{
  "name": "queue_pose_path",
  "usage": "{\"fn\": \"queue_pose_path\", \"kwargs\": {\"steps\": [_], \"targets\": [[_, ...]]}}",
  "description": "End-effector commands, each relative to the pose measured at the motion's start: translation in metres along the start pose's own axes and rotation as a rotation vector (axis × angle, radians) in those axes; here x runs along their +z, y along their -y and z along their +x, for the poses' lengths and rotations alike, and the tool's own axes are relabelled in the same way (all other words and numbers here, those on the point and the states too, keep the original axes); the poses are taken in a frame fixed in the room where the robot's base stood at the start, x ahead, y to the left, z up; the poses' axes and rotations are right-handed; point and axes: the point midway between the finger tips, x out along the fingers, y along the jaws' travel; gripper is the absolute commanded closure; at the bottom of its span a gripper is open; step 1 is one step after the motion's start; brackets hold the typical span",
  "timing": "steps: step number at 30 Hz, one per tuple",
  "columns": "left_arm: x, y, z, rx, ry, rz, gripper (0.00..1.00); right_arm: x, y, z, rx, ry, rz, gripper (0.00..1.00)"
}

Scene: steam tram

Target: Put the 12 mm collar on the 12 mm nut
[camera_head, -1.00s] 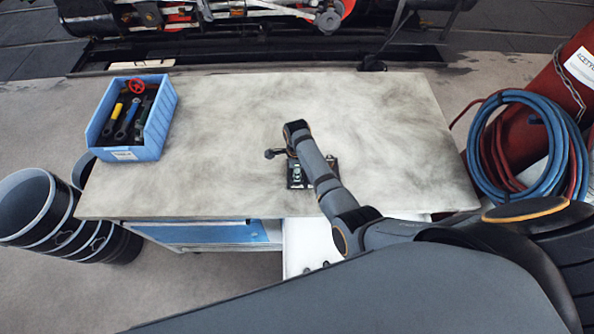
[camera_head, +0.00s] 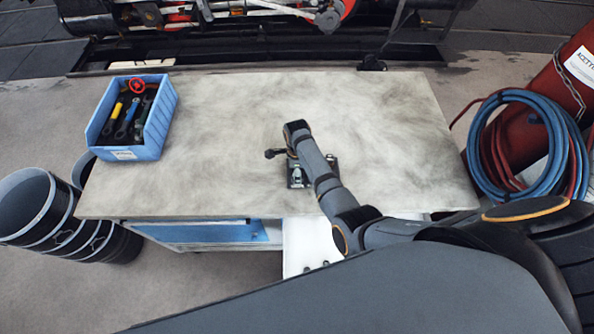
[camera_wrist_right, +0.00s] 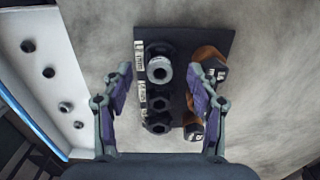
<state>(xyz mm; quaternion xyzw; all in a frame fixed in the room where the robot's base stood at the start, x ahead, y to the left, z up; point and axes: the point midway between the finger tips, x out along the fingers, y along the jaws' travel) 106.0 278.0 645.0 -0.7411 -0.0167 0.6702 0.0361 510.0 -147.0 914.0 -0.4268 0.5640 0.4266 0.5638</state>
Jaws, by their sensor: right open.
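A dark board (camera_wrist_right: 187,40) carries a column of dark nuts, with the lower nut (camera_wrist_right: 158,127) and middle nut (camera_wrist_right: 150,105) bare. A pale metal ring, apparently the 12 mm collar (camera_wrist_right: 159,69), is at the top position in the right wrist view. It seems to lie over the nut there, but I cannot tell how fully it sits. The white size labels (camera_wrist_right: 140,58) beside the column are too small to read surely. My right gripper (camera_wrist_right: 160,72) is open, its fingers either side of the column and apart from the ring. My left gripper is not in view.
Two black and orange-brown pieces (camera_wrist_right: 208,62) stand on the board's right side, close to one finger. A blue bin (camera_head: 152,140) of tools is at the worktable's left (camera_head: 235,120). Blue and red hoses (camera_head: 480,145) hang at right. Most of the tabletop is clear.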

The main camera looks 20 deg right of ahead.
Motion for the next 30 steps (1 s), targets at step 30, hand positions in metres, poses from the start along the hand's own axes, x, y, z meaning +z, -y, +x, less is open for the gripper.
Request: {"fn": "queue_pose_path", "kwargs": {"steps": [30], "targets": [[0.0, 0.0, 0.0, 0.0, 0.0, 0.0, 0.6, 0.001, 0.0, -0.062, -0.001, 0.001, 0.0, 0.4]]}}
